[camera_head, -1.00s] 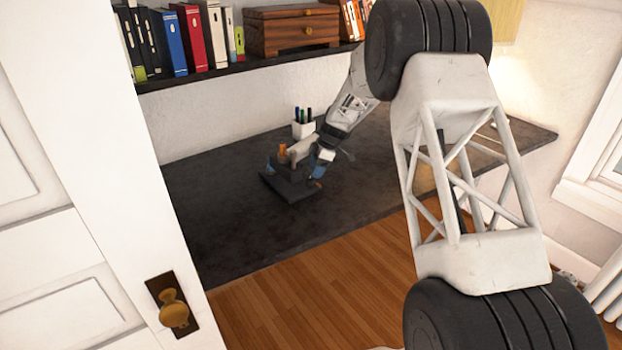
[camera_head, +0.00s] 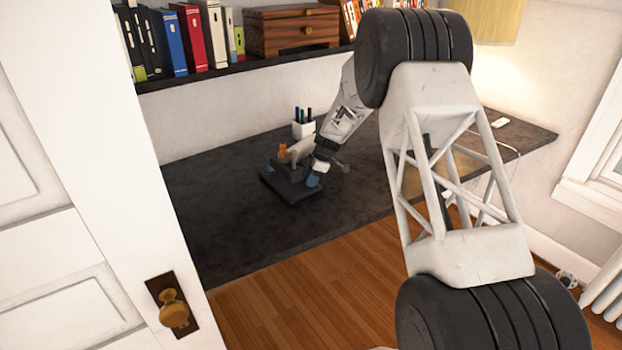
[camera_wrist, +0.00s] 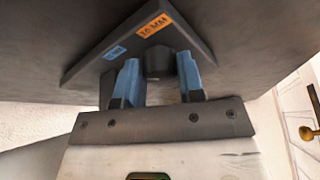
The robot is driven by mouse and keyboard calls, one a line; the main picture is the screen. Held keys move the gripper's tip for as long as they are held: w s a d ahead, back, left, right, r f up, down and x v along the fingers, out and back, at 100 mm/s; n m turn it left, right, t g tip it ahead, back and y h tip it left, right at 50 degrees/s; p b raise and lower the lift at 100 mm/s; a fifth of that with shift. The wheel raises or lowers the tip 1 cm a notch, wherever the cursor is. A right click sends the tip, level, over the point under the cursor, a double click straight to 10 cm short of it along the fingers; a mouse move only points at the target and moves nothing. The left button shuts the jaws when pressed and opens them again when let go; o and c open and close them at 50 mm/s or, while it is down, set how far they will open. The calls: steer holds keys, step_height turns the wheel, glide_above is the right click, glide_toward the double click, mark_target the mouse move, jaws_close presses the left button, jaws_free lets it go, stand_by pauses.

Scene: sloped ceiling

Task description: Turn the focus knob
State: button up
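The device with the focus knob stands on the dark desk (camera_head: 230,225). In the head view it shows a black base (camera_head: 285,188), an orange part and a pale tube, partly hidden by my arm. In the wrist view its dark wedge-shaped body (camera_wrist: 195,36) carries an orange label and a blue label. A short dark knob (camera_wrist: 158,62) sits under it, between my blue fingertips. My gripper (camera_wrist: 158,76) is open, with a finger on each side of the knob. I cannot tell whether either finger touches it. In the head view my gripper (camera_head: 314,179) is at the device's right side.
A white pen cup (camera_head: 303,129) stands just behind the device. A shelf with books (camera_head: 195,40) and a wooden box (camera_head: 292,30) is above. A white door (camera_head: 75,200) with a brass knob is at the left. The desk's left part is clear.

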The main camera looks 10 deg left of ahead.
steer(key=c, duration=0.4)
steer(key=shift+m, duration=0.5)
steer(key=shift+s+m+t, duration=0.1)
steer(key=shift+m+t, duration=0.45)
steer(key=shift+m, duration=0.7)
steer(key=shift+s+m+t, duration=0.1)
steer(key=shift+m+t, duration=0.45)
steer(key=shift+m, duration=0.7)
steer(key=o, duration=0.9)
steer(key=shift+o, duration=0.2)
